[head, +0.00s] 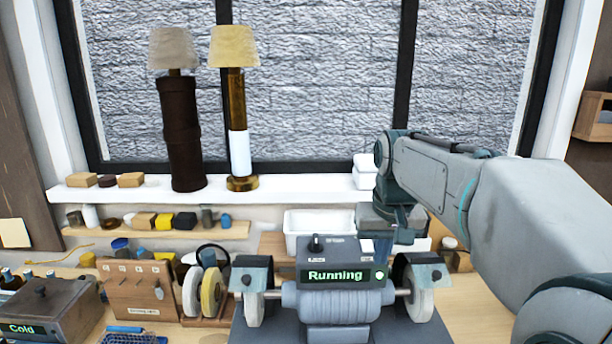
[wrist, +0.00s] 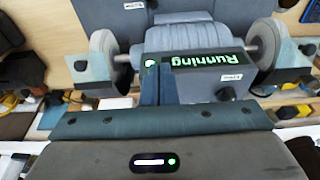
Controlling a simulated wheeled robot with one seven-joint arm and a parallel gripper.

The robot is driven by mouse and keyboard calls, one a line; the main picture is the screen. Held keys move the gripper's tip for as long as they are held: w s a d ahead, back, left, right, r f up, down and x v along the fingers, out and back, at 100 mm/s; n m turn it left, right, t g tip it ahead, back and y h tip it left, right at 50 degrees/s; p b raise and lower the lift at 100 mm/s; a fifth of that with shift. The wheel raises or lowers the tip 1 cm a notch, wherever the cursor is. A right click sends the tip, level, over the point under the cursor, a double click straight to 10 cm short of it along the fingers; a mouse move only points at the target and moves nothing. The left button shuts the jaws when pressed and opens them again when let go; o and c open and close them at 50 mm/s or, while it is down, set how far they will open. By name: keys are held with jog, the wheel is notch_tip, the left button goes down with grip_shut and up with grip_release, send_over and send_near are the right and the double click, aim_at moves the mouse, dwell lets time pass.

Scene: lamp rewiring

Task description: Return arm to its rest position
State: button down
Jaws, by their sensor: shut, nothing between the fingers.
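My arm reaches in from the right in the head view, bent down at the wrist. My gripper (head: 403,232) points down just behind and right of the grinder's control box. In the wrist view my gripper's fingers (wrist: 158,88) are together and empty, in front of the bench grinder (wrist: 195,38). The grinder (head: 338,300) has a wheel at each end, and its green display (head: 336,275) reads "Running". I cannot tell whether the fingers touch the control box.
Two lamps, one dark (head: 180,130) and one brass and white (head: 238,150), stand on the white windowsill (head: 300,187). A white bin (head: 318,222) sits behind the grinder. A box reading "Cold" (head: 45,305) and a wooden rack (head: 140,290) are at the left.

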jog(key=s+f+t+b, duration=0.1)
jog(key=s+f+b, duration=0.2)
jog(key=s+f, duration=1.2)
jog(key=s, duration=0.3)
jog(key=shift+b, duration=0.3)
jog(key=shift+d, duration=0.1)
